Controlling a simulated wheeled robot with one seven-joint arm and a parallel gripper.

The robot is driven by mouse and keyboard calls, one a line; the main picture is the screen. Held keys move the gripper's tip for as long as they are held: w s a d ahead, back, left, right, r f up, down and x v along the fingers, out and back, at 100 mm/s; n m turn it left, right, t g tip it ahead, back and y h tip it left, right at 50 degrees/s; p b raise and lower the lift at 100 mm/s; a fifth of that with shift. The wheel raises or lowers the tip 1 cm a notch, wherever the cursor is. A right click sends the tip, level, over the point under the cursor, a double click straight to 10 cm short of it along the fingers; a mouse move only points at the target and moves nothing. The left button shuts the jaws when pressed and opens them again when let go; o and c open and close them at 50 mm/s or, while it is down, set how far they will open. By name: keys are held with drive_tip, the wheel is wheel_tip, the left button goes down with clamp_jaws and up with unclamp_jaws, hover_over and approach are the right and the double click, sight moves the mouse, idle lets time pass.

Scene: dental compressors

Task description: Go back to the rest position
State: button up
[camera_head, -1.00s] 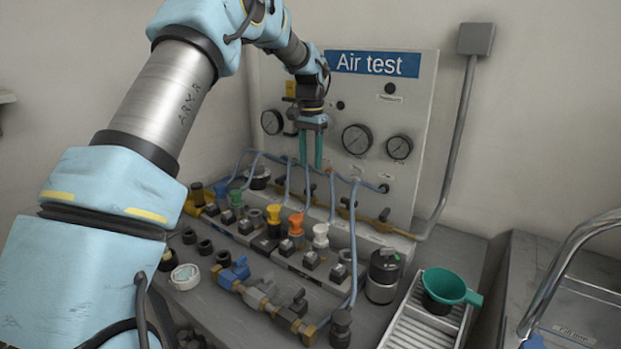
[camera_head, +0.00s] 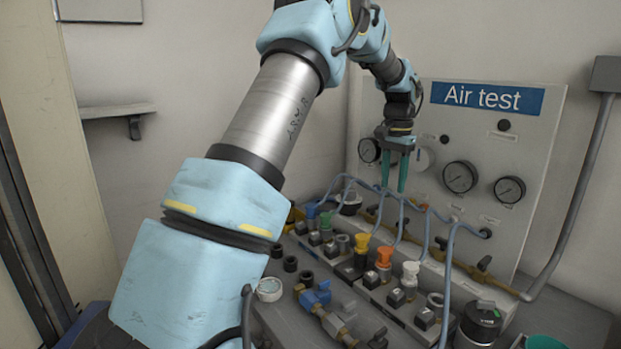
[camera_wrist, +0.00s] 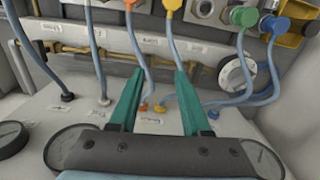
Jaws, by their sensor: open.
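My gripper (camera_head: 394,172) hangs from my blue arm in front of the Air test panel (camera_head: 440,112), with its two green fingers pointing down above the hoses. In the wrist view my gripper (camera_wrist: 158,108) shows its green fingers spread apart with nothing held between them. Behind and between the fingers lie blue hoses (camera_wrist: 139,60) and the panel face with small coloured ports. The fingertips look clear of the hoses in the head view, but the exact gap cannot be told.
Pressure gauges (camera_head: 460,177) sit on the panel. Below are coloured valves (camera_head: 384,257), a blue-handled brass fitting (camera_head: 315,297), a black cylinder (camera_head: 480,322) and part of a green funnel (camera_head: 545,342). A wall shelf (camera_head: 115,111) is at left. Open air lies above the bench.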

drive_tip(key=s+a+f+n, duration=0.1)
drive_tip(key=s+a+n, duration=0.2)
drive_tip(key=a, duration=1)
drive_tip(key=s+a+f+n, duration=0.2)
drive_tip(key=s+a+n, duration=0.1)
drive_tip(key=s+a, duration=0.6)
drive_tip(key=s+a+f+n+t, duration=0.1)
drive_tip(key=s+a+f+n, duration=0.2)
drive_tip(key=s+a, duration=0.6)
drive_tip(key=shift+s+a+f, duration=0.25)
drive_tip(key=shift+a+f, duration=0.1)
drive_tip(key=shift+a, duration=0.35)
